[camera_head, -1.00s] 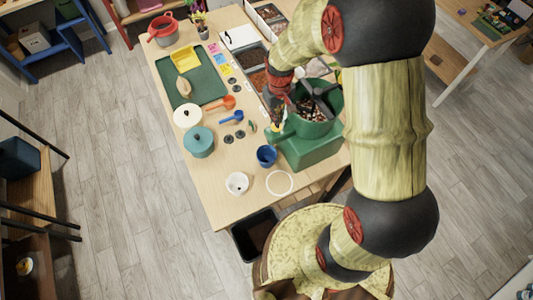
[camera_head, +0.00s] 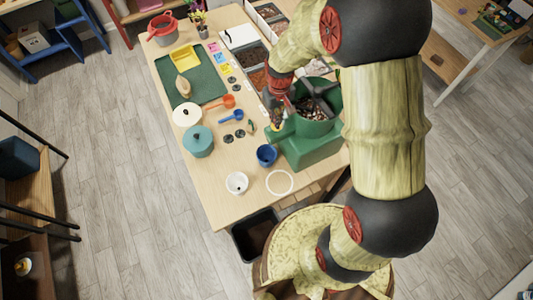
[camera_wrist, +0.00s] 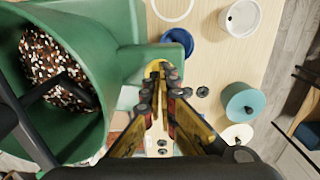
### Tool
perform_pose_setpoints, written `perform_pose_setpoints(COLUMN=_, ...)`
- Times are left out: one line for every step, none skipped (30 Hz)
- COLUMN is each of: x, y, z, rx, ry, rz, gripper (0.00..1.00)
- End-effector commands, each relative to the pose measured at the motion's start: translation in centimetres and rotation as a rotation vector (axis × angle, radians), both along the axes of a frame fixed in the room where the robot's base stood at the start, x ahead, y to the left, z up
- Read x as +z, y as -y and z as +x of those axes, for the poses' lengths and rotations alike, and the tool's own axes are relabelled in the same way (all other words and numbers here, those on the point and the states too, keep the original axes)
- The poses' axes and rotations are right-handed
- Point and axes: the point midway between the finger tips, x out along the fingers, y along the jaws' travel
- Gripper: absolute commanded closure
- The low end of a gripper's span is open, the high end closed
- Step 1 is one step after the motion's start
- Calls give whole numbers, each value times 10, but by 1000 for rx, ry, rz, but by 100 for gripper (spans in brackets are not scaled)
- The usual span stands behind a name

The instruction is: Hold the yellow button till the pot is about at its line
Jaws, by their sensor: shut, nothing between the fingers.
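The green dispenser (camera_head: 308,150) stands at the table's near right edge, with dark and pale mix in its round hopper; its hopper fills the left of the wrist view (camera_wrist: 115,25). The yellow button (camera_wrist: 156,67) shows on the dispenser's green arm, partly hidden by my fingertips. My gripper (camera_wrist: 161,88) is shut and empty, its tips at the button; I cannot tell whether they press it. It also shows beside the hopper in the head view (camera_head: 277,124). The blue pot (camera_head: 266,155) stands beside the dispenser, partly under the green spout in the wrist view (camera_wrist: 177,42). Its fill and line are not readable.
A white pot (camera_head: 236,183) and a white ring (camera_head: 280,194) are near the front edge. A teal lidded pot (camera_head: 198,141), a white lidded pot (camera_head: 186,106), scoops and dark discs lie to the left. A green mat (camera_head: 205,85) is farther back. A dark bin (camera_head: 254,236) stands below the edge.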

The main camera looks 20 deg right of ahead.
Motion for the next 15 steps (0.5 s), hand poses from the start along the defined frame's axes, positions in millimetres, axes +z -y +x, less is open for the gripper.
perform_pose_setpoints(x=-3, y=0, z=0, rx=0, ry=0, rz=0, gripper=100)
perform_pose_setpoints(x=-4, y=0, z=0, rx=0, ry=0, rz=0, gripper=100)
perform_pose_setpoints(x=-6, y=0, z=0, rx=0, ry=0, rz=0, gripper=100)
perform_pose_setpoints(x=-7, y=0, z=0, rx=0, ry=0, rz=0, gripper=100)
perform_pose_setpoints(x=-8, y=0, z=0, rx=0, ry=0, rz=0, gripper=100)
perform_pose_setpoints(x=-9, y=0, z=0, rx=0, ry=-1, rz=0, gripper=100)
perform_pose_setpoints(x=-10, y=0, z=0, rx=0, ry=-1, rz=0, gripper=100)
perform_pose_setpoints(x=-11, y=0, z=0, rx=0, ry=-1, rz=0, gripper=100)
perform_pose_setpoints(x=-13, y=0, z=0, rx=0, ry=-1, rz=0, gripper=100)
perform_pose_setpoints(x=-14, y=0, z=0, rx=0, ry=-1, rz=0, gripper=100)
perform_pose_setpoints(x=-15, y=0, z=0, rx=0, ry=-1, rz=0, gripper=100)
perform_pose_setpoints(x=-16, y=0, z=0, rx=0, ry=-1, rz=0, gripper=100)
perform_pose_setpoints(x=-18, y=0, z=0, rx=0, ry=-1, rz=0, gripper=100)
perform_pose_setpoints(x=-19, y=0, z=0, rx=0, ry=-1, rz=0, gripper=100)
perform_pose_setpoints(x=-20, y=0, z=0, rx=0, ry=-1, rz=0, gripper=100)
